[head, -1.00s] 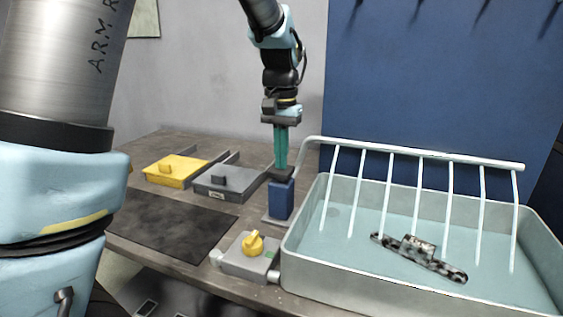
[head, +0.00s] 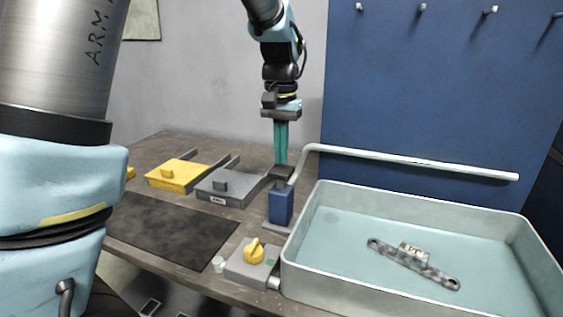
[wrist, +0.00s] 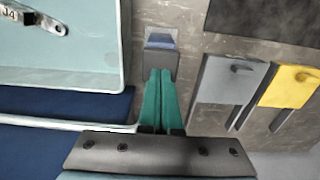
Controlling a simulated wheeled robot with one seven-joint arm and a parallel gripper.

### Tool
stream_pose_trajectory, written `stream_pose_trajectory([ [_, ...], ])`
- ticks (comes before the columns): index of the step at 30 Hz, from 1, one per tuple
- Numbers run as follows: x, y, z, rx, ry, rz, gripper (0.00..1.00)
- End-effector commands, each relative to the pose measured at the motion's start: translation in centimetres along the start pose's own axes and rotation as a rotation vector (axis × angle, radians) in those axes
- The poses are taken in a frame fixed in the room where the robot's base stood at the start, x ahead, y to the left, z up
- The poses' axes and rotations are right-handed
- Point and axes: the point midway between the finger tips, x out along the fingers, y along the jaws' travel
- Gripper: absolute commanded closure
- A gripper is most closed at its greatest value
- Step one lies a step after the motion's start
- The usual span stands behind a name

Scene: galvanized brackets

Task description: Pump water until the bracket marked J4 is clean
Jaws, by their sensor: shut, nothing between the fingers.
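The bracket marked J4 (head: 413,262) lies in the pale tub (head: 300,222). It is a long grey bar with rounded ends and a raised block; some darker patches show along the bar. Its J4 mark reads in the wrist view (wrist: 32,17). A blue pump (head: 281,207) with a dark cap (head: 282,173) stands left of the tub, and a white spray pipe (head: 420,160) runs from it above the tub. No water falls from the pipe. My gripper (head: 281,163) points down with its green fingers shut and empty, tips right at the cap; contact is unclear.
A grey box with a yellow knob (head: 254,251) sits at the tub's near left corner.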

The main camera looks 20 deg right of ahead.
Motion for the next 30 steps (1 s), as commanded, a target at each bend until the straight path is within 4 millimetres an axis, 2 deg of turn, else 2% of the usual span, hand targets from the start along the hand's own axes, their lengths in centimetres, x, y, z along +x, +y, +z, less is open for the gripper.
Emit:
stream_pose_trajectory([
  [16,0.2,0.0,0.0,0.000,0.000,0.000,1.00],
  [30,2.4,0.0,0.0,0.000,0.001,0.000,1.00],
])
